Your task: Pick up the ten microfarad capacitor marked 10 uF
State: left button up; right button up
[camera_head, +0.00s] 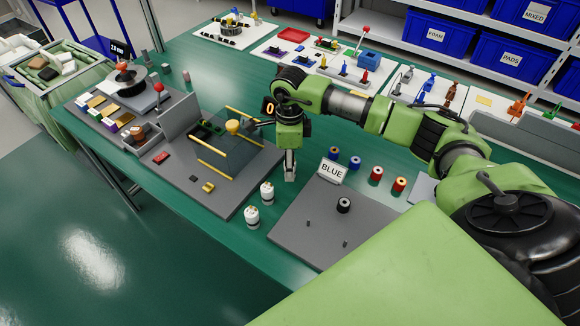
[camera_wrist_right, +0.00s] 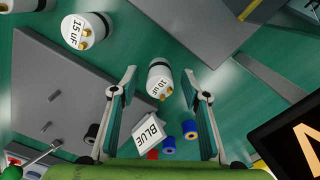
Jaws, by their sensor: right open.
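The capacitor marked 10 uF (camera_wrist_right: 160,80) is a white cylinder with brass terminals on top, standing on the green bench. In the right wrist view it shows between the tips of my right gripper (camera_wrist_right: 159,73), whose fingers are spread apart; I see no contact. In the head view my right gripper (camera_head: 290,168) points down over the bench and seems to hide this capacitor. A similar one marked 15 uF (camera_wrist_right: 84,31) stands farther along the row; a third white one (camera_wrist_right: 25,4) is cut off by the frame's top edge. My left gripper is not in view.
A grey plate (camera_head: 300,225) with short pegs and a black spool lies beside the capacitors. A BLUE sign (camera_head: 332,170) and blue and red spools (camera_head: 375,175) stand close to the gripper. A grey fixture with yellow rods (camera_head: 212,172) is to the left.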

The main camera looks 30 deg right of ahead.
jog(key=c, duration=1.2)
jog(key=shift+r, duration=0.1)
